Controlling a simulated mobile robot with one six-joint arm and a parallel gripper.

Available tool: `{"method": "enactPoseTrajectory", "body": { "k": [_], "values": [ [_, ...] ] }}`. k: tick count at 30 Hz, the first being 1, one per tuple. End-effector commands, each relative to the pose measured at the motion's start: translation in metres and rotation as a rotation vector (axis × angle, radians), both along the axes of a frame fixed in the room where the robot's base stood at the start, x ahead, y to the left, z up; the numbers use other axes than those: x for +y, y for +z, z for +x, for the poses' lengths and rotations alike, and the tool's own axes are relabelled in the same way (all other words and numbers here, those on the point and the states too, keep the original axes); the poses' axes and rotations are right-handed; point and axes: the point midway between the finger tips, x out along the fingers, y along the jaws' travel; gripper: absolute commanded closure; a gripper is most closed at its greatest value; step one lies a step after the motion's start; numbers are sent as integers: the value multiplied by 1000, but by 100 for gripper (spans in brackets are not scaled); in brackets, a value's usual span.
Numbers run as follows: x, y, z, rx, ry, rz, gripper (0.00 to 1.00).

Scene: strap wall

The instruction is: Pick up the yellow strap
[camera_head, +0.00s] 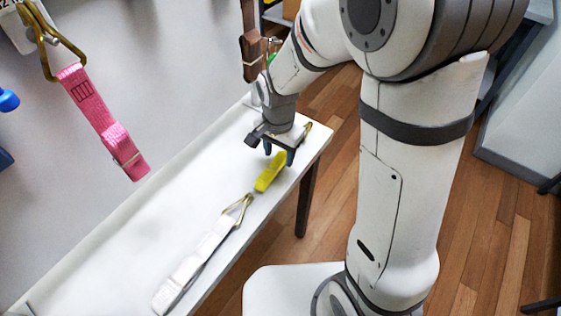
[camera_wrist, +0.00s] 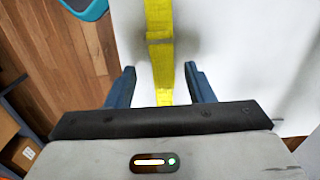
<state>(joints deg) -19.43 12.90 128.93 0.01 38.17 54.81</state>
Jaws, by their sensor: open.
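The yellow strap (camera_head: 270,172) lies on the white table near its far right end, partly hidden by my gripper in the head view. In the wrist view the yellow strap (camera_wrist: 159,42) runs from the top edge down between my fingers. My gripper (camera_head: 280,156) is just above the strap, pointing down. In the wrist view my gripper (camera_wrist: 162,84) is open, with one blue finger on each side of the strap and a gap to both. The strap's lower end is hidden behind the gripper body.
A white strap (camera_head: 195,262) with a brass hook lies nearer on the white table (camera_head: 125,255). A pink strap (camera_head: 104,122) and a brown strap (camera_head: 250,45) hang along the wall. A teal object (camera_wrist: 86,8) shows at the wrist view's top left. Wooden floor lies beyond the table edge.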

Motion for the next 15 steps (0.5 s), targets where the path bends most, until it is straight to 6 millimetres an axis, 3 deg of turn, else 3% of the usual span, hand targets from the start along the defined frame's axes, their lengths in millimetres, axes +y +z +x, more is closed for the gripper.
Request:
{"method": "enactPoseTrajectory", "body": {
  "k": [6, 15],
  "values": [
    [0, -30, 1, 2, 1, -1, 52],
    [0, -33, 1, 0, 2, 0, 53]
  ]
}}
